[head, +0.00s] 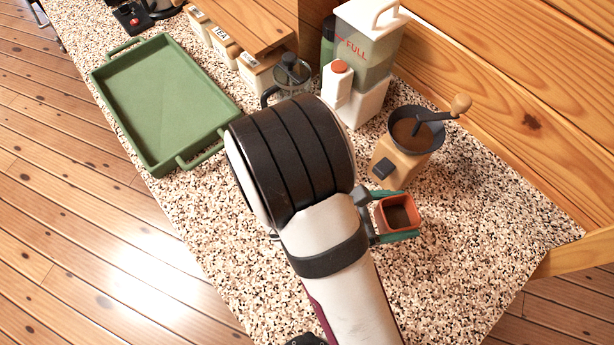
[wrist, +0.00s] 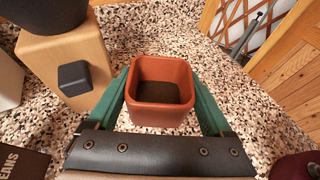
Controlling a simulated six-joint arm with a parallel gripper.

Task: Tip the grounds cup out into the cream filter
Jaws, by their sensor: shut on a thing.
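The grounds cup (head: 383,217) is a small square orange-red cup with dark brown grounds inside. It stands upright between the green fingers of my gripper (head: 400,215), right of my arm in the head view. In the wrist view, the cup (wrist: 160,115) sits in the middle, with the gripper (wrist: 162,95) shut on its two sides. I cannot tell whether its base touches the speckled counter. I cannot make out a cream filter in either view; my arm hides part of the counter.
A wooden grinder (head: 393,163) with a dark hopper and crank stands close behind the cup. A water tank marked FULL (head: 362,60), a white bottle (head: 338,88) and a glass press (head: 291,75) stand farther back. A green tray (head: 150,105) lies left. Counter right of the cup is clear.

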